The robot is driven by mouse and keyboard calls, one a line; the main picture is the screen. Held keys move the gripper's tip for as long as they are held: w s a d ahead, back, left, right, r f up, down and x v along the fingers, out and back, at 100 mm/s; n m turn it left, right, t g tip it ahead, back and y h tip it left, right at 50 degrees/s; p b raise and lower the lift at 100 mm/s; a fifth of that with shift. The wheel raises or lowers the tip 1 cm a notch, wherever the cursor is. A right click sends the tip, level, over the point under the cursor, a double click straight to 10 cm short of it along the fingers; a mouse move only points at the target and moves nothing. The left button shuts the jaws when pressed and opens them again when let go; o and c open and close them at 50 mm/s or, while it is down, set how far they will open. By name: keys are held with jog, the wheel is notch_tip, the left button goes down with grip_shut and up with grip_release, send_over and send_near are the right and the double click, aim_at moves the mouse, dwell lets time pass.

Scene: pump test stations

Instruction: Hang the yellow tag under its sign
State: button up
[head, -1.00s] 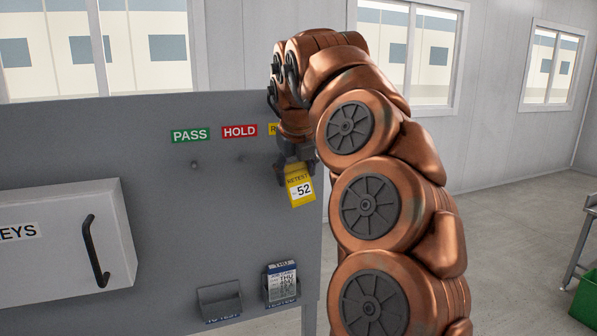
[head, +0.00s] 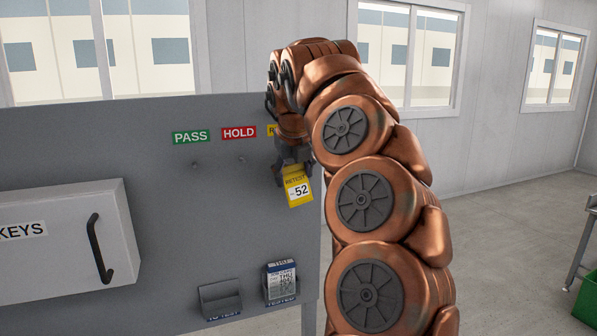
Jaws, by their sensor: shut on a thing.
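The yellow tag (head: 298,187) reads RETEST and 52. My gripper (head: 293,171) is shut on its upper part and holds it slightly tilted in front of the grey board (head: 160,250), near the board's right edge. A yellow sign (head: 271,130) shows above the gripper, mostly hidden by my arm. Any peg under the yellow sign is hidden behind my gripper. I cannot tell whether the tag touches the board.
A green PASS sign (head: 191,137) and a red HOLD sign (head: 239,132) each have a small peg below. A KEYS cabinet (head: 60,250) juts out at left. An empty-looking holder (head: 220,299) and a holder with cards (head: 281,283) sit low on the board.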

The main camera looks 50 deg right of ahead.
jog(key=shift+w+f, duration=0.1)
jog(key=shift+f, duration=0.6)
jog(key=o, duration=1.5)
jog(key=shift+r, duration=0.1)
jog(key=r, duration=0.1)
jog(key=a+r, duration=0.1)
jog(key=r, duration=0.1)
jog(key=a+r, duration=0.1)
jog(key=shift+w+a+r, duration=0.1)
jog(key=shift+w+r, duration=0.1)
jog(key=shift+r, duration=0.2)
jog(key=shift+s+a+r, duration=0.35)
jog(key=shift+s+r, duration=0.45)
jog(key=shift+r, duration=0.2)
jog(key=shift+s+a+r, duration=0.4)
jog(key=shift+s+r, duration=0.4)
jog(key=shift+r, duration=0.2)
jog(key=shift+s+a+r, duration=0.35)
jog(key=shift+s+r, duration=0.45)
jog(key=shift+r, duration=0.2)
